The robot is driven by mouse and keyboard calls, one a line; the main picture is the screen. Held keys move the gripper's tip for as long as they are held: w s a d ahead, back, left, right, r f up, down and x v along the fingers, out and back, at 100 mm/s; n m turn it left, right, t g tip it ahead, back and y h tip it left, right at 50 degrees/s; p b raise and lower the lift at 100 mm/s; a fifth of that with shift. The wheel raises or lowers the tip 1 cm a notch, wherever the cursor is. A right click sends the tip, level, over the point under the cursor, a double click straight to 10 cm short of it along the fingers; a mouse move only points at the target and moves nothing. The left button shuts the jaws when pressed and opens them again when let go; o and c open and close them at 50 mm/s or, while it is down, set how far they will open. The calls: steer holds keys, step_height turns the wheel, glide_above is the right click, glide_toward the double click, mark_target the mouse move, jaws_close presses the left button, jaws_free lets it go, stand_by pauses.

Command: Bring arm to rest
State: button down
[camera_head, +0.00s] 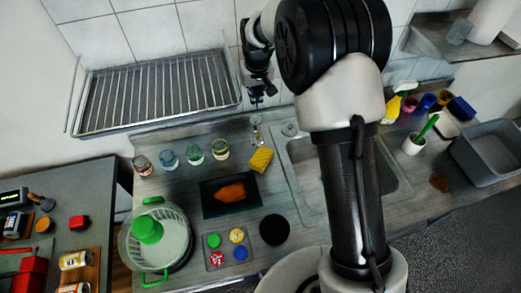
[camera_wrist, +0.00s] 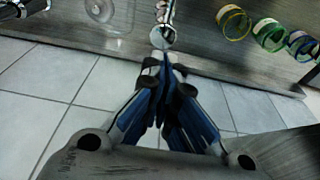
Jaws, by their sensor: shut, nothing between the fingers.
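My arm rises from the bottom right of the head view and bends over the back of the counter. My gripper (camera_head: 257,100) hangs fingers down near the tiled wall, to the right of the wire rack. In the wrist view my gripper (camera_wrist: 167,72) shows its blue-sided fingers brought together at the tips. It is shut and holds nothing. The tips appear close to a small metal fitting (camera_wrist: 163,36) at the back of the counter; whether they touch it I cannot tell. The arm hides part of the sink (camera_head: 298,150).
A wire rack (camera_head: 160,92) is on the wall at the left. Several jars (camera_head: 194,154), a yellow sponge (camera_head: 261,159) and a dark tray (camera_head: 212,206) stand on the counter. A grey basin (camera_head: 490,150) is at the right.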

steer(key=shift+r, duration=0.1)
steer(key=s+d+r+b, duration=0.2)
steer(key=s+d+r, duration=0.15)
steer(key=s, duration=0.25)
steer(key=s+d+r+m+t+b, duration=0.1)
steer(key=s+d+r+b, duration=0.1)
steer(key=s+r, duration=0.35)
steer(key=s+d+r+b, duration=0.1)
steer(key=s+d+r, duration=0.2)
steer(key=s, duration=0.3)
steer(key=s+d+f+b, duration=0.2)
steer(key=s, duration=0.8)
steer(key=s+d+f+m+t+b, duration=0.1)
steer(key=s+d+f+b, duration=0.1)
steer(key=s, duration=0.8)
steer(key=shift+f+b, duration=0.25)
steer(key=shift+b, duration=0.05)
